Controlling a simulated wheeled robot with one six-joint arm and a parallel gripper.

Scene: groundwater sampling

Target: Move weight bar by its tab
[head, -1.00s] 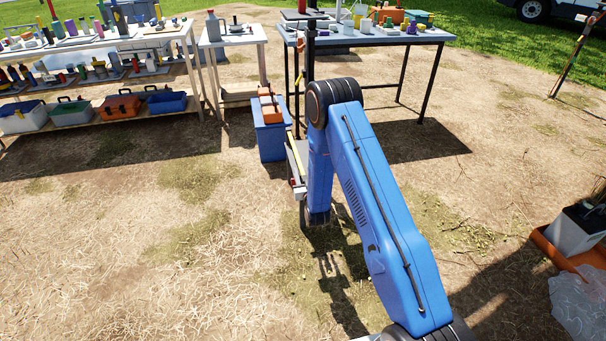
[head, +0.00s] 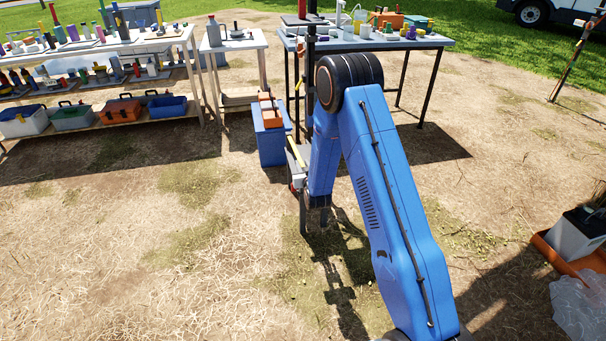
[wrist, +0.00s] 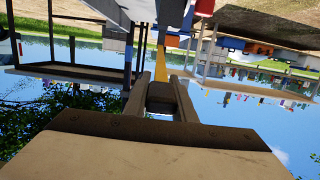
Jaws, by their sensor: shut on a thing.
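My gripper (wrist: 160,98) is in the wrist view, its two fingers closed on either side of a small dark grey piece (wrist: 161,92), which appears to be the weight bar's tab. A yellow strip (wrist: 161,66) extends beyond the fingertips; I cannot tell whether it belongs to the bar. A narrow yellow piece (head: 300,157) shows just left of the arm, over a small grey stand. Most of the weight bar is hidden or too small to make out.
A blue bin (head: 271,145) with orange pieces on top stands left of the arm. Behind are a blue-topped table (head: 365,42) and a small white table (head: 232,42). Crowded shelves (head: 95,122) stand at the left. An orange tray (head: 570,262) lies at the right. The front-left ground is clear.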

